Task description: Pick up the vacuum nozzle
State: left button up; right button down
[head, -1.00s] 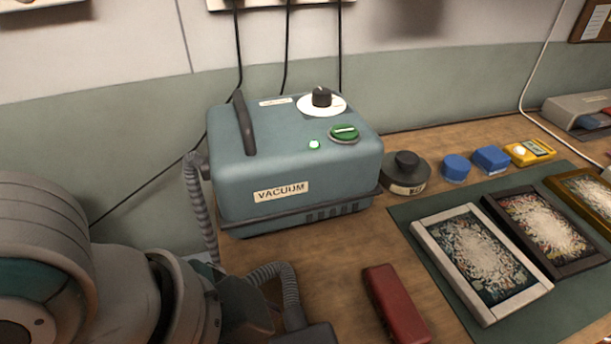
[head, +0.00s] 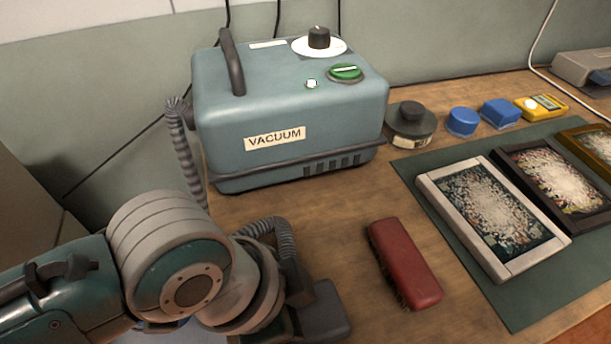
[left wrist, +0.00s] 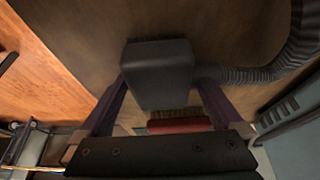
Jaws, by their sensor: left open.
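The dark grey vacuum nozzle (head: 325,312) lies on the wooden bench, joined to a ribbed grey hose (head: 284,240). In the head view my left wrist hides most of the gripper and part of the hose. The blue-grey vacuum (head: 285,110) stands behind. My right gripper is out of view.
A red brush (head: 404,264) lies right of the nozzle. Framed pictures (head: 492,212) lie on a green mat (head: 425,172) further right. A dark round tin (head: 411,125), blue pieces (head: 462,121) and a yellow device (head: 541,107) stand along the back.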

aim_at(305, 313)
pick_arm(q)
jog(key=c, duration=1.3)
jog(key=shift+r+p, duration=2.65)
jog(key=shift+r, duration=7.4)
